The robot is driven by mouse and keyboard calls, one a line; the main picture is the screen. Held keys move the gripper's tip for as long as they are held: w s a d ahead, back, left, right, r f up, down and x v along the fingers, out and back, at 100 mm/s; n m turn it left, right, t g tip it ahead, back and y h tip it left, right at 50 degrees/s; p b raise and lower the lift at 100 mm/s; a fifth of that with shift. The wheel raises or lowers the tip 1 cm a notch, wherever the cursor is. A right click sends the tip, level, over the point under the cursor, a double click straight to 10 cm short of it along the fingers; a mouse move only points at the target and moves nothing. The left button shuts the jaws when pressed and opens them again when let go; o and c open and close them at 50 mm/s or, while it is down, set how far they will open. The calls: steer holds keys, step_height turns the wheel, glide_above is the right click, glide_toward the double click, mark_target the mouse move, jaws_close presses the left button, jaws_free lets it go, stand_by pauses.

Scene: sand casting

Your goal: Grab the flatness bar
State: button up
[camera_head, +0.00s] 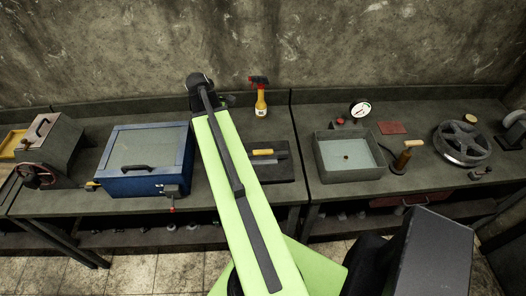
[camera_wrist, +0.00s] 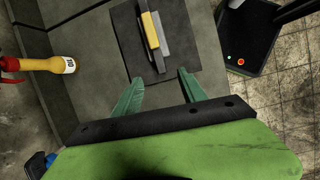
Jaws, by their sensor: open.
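The flatness bar, a narrow dark and grey bar with a yellow grip, appears to be the piece (camera_head: 263,152) lying on a dark square plate (camera_head: 275,174) on the bench, just right of my arm. In the wrist view the bar (camera_wrist: 151,30) lies near the top centre on the same plate (camera_wrist: 124,38). My gripper (camera_wrist: 160,77) is open and empty. Its two green fingers are apart and point toward the near end of the bar without visibly holding it. In the head view my arm hides the fingers.
A yellow spray bottle with a red head (camera_head: 261,104) stands behind the plate. A blue box (camera_head: 143,184) is left of my arm. A grey water tray (camera_head: 325,185), a gauge (camera_head: 360,109) and a spoked wheel (camera_head: 462,143) are right. Bare bench surrounds the plate.

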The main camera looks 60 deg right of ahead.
steer(key=n, duration=0.1)
glide_toward(262, 151)
steer(key=shift+g, duration=0.4)
steer(key=b+x, duration=0.2)
steer(key=b, duration=0.3)
steer(key=w+b+x, duration=0.1)
steer(key=b+x, duration=0.2)
steer(key=b, duration=0.3)
steer(key=shift+s+f, duration=0.1)
steer(key=shift+f, duration=0.4)
steer(key=shift+s+d+f, duration=0.15)
steer(key=shift+s+f, duration=0.05)
steer(key=b+x, duration=0.5)
steer(key=shift+f, duration=0.2)
steer(key=shift+r, duration=0.2)
jaws_close()
